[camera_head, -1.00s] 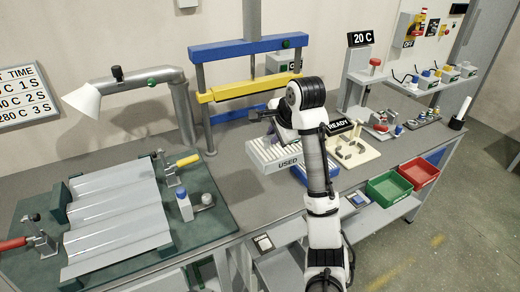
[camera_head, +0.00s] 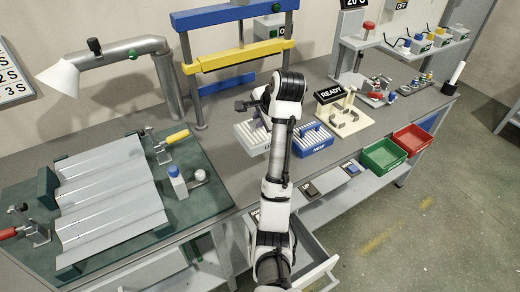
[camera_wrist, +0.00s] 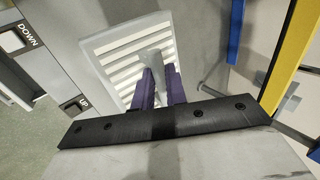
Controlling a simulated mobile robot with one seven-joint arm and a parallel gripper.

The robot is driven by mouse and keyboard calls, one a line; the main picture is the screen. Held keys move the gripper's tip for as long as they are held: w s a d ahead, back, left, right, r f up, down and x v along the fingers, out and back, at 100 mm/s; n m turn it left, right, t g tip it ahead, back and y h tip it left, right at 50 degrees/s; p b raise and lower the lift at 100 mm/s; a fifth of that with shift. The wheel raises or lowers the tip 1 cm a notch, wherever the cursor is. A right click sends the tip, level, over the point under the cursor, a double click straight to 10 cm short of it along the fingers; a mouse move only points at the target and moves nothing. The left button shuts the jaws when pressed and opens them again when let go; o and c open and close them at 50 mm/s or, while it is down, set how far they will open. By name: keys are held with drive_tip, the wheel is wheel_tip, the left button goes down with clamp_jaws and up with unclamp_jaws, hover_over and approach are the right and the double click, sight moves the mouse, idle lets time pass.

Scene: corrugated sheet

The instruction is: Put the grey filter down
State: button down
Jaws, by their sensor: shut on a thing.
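A blue and yellow press frame (camera_head: 240,55) stands behind the trays. A READY sign (camera_head: 331,93) and beige stand are at the back right. Green (camera_head: 383,156) and red (camera_head: 412,138) bins hang at the front edge. A corrugated sheet (camera_head: 105,200) lies left.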

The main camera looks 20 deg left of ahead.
sight(260, 140)
wheel_tip(260, 140, down, 8)
drive_tip(key=shift+f+b, duration=0.1)
drive_tip(key=shift+b, duration=0.35)
drive_tip(key=shift+f+p, duration=0.5)
drive_tip(key=shift+f, duration=1.75)
drive_tip(key=c, duration=1.4)
unclamp_jaws()
drive_tip(key=shift+s+f, duration=0.1)
drive_tip(key=shift+f, duration=0.05)
drive_tip(key=shift+c, duration=0.2)
drive_tip(key=v, duration=0.9)
drive_tip(key=shift+w+b, duration=0.25)
drive_tip(key=shift+b, duration=0.1)
drive_tip(key=shift+p+v, duration=0.3)
drive_tip(key=shift+v, duration=1.4)
